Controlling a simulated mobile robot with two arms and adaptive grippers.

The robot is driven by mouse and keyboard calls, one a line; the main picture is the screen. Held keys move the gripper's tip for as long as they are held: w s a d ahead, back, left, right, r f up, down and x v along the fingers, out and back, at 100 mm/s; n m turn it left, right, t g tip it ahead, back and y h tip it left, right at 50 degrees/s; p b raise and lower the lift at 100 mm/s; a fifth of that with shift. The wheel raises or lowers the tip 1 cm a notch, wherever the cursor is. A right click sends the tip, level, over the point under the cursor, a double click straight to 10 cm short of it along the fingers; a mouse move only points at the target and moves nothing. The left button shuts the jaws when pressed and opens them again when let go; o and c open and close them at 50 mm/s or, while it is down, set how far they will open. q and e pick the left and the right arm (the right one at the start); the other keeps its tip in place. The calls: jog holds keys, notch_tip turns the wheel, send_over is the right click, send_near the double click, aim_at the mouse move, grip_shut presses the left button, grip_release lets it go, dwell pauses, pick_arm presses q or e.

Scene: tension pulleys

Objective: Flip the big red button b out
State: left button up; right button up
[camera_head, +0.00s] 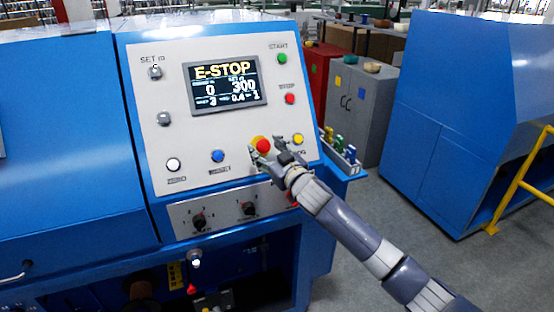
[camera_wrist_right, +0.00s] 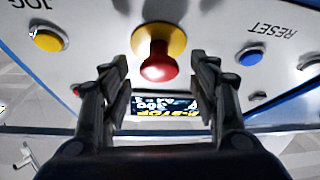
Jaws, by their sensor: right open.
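The big red button (camera_head: 264,145) sits on a yellow base low on the light control panel (camera_head: 170,100). In the right wrist view the red button (camera_wrist_right: 158,66) stands out from its yellow base (camera_wrist_right: 174,36). My right gripper (camera_head: 268,153) is at the button, with its fingers on either side. In the right wrist view the right gripper (camera_wrist_right: 160,84) is open, and gaps show between the button and both fingers. The display (camera_head: 224,83) reads E-STOP. My left gripper is not in view.
A yellow button (camera_head: 298,139) is close to the right of my gripper, and a blue button (camera_head: 217,156) is to the left. A small red stop button (camera_head: 290,98) is above. Switch knobs (camera_head: 249,208) are below. A grey cabinet (camera_head: 352,105) stands behind on the right.

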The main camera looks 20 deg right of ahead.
jog(key=s+d, duration=0.1)
jog(key=s, duration=1)
jog(key=shift+s+d, duration=0.2)
jog(key=shift+d, duration=0.2)
